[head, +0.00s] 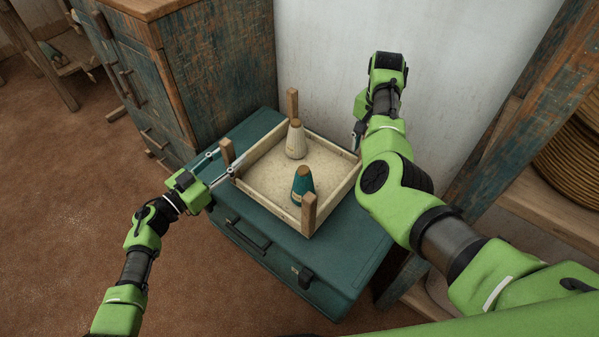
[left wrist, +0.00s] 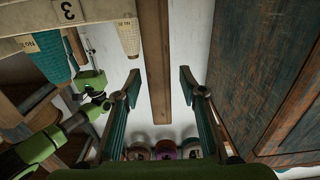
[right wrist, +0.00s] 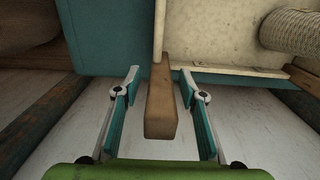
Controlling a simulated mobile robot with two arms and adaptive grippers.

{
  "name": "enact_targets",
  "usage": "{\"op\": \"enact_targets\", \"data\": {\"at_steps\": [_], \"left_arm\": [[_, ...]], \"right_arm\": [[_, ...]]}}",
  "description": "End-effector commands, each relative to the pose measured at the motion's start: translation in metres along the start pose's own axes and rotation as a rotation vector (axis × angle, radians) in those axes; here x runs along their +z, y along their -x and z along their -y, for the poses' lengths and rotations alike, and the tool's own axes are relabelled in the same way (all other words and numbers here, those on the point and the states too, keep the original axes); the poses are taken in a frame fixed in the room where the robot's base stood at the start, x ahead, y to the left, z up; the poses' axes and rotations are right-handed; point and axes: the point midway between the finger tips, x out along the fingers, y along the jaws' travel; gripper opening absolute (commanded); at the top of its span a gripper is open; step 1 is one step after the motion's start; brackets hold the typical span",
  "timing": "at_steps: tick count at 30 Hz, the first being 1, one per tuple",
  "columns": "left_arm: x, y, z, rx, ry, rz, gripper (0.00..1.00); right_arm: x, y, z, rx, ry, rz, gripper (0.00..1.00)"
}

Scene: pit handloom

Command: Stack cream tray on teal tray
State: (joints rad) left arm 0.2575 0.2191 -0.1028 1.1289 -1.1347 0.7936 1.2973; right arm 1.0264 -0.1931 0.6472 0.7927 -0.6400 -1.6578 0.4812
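The cream tray (head: 262,205) sits over a teal trunk, with wooden posts at its corners. It holds a cream thread cone (head: 296,142) and a teal thread cone (head: 302,186). My left gripper (head: 222,163) is open, its fingers on either side of the left post (head: 228,152); gaps show beside that post in the left wrist view (left wrist: 154,75). My right gripper (right wrist: 160,82) is open around another post (right wrist: 161,105), with narrow gaps; my arm hides that corner in the head view. I cannot make out a separate teal tray.
The teal trunk (head: 345,262) has a handle and a latch on its front. A worn drawer cabinet (head: 218,75) stands close at the left. A white wall is behind, and a wooden shelf (head: 545,205) with baskets is at the right. Open floor lies left.

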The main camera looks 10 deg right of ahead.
Motion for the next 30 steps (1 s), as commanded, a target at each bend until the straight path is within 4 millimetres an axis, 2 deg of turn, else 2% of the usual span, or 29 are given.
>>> {"op": "enact_targets", "data": {"at_steps": [4,13,17,18,30], "left_arm": [[-0.0003,-0.0084,-0.0003,0.000,0.001,-0.001,0.38],[-0.0003,-0.0093,-0.0002,0.000,0.000,0.000,0.38],[-0.0003,-0.0092,-0.0002,0.000,0.000,0.000,0.04],[-0.0003,-0.0092,-0.0002,0.000,0.000,0.000,0.00],[-0.0044,-0.0095,0.0002,0.000,-0.001,-0.004,0.00]], "right_arm": [[0.0001,-0.0081,-0.0002,0.000,0.000,0.001,0.38],[0.0001,-0.0092,0.0000,0.000,0.000,0.000,0.38],[0.0001,-0.0090,0.0001,0.000,0.000,0.000,0.04],[0.0001,-0.0090,0.0001,0.000,0.000,0.000,0.00],[-0.0005,-0.0054,0.0005,-0.001,0.000,-0.002,0.00]]}}
